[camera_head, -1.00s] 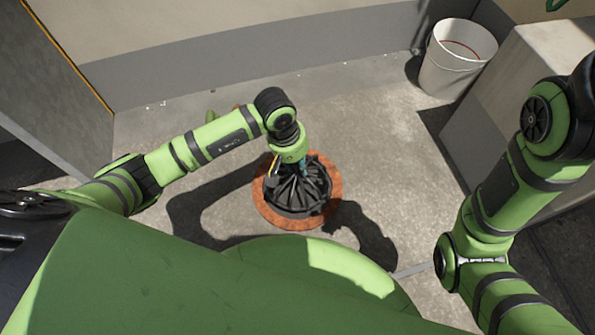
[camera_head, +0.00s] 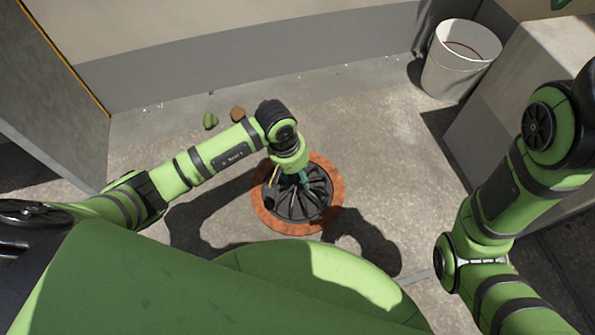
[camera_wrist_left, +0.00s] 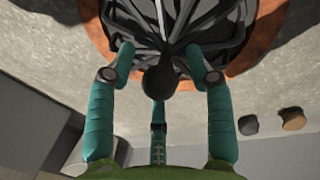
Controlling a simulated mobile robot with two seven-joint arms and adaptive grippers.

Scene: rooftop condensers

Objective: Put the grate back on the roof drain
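The grate (camera_head: 315,203), black with radial ribs, lies within the reddish ring of the roof drain (camera_head: 328,226) in the head view. In the left wrist view the grate (camera_wrist_left: 205,22) has a dark round knob (camera_wrist_left: 160,80) at its middle. My left gripper (camera_head: 290,182) is right over the grate's centre. Its teal fingers (camera_wrist_left: 160,50) stand around the knob, with gaps showing on both sides, so it looks open. The far finger's tip is hidden behind the knob. My right arm is at the right of the head view; its gripper is not shown.
A white bucket (camera_head: 460,60) stands by the wall beside a grey block (camera_head: 520,95). A green lump (camera_head: 210,120) and a brown lump (camera_head: 238,114) lie on the floor behind my left arm. A grey panel (camera_head: 50,95) stands at the left. The floor right of the drain is clear.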

